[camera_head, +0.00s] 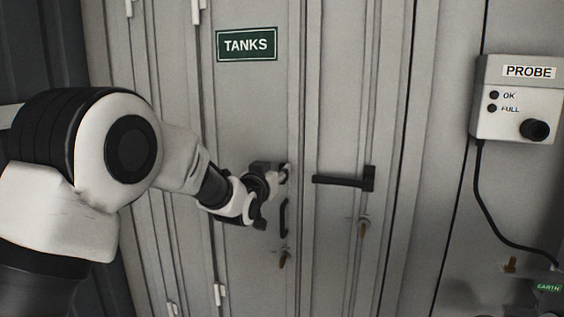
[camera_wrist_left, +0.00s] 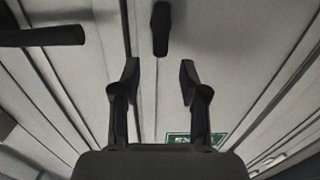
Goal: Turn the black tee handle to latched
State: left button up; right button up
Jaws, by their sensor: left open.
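A black handle (camera_head: 283,217) hangs as an upright bar on the TANKS door, just beyond my left gripper. It also shows in the left wrist view as a short upright black bar (camera_wrist_left: 160,28), ahead of the fingers and roughly centred between them. I cannot make out a clear tee shape on it. My left gripper (camera_head: 270,196) is close to the door, with its upper part covering some of the area around the handle. In the left wrist view its two fingers (camera_wrist_left: 157,72) are apart with nothing between them. My right gripper is not in view.
A black lever (camera_head: 342,181) lies level on the door to the right; it also shows in the left wrist view (camera_wrist_left: 40,36). A TANKS sign (camera_head: 247,44) is above. A PROBE box (camera_head: 517,100) with a cable hangs at right.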

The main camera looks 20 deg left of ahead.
aim_at(281, 165)
pick_arm(q)
jog(key=w+p, duration=0.2)
jog(key=w, duration=0.3)
jog(key=shift+d+r, duration=0.1)
jog(key=shift+w, duration=0.2)
grip_shut()
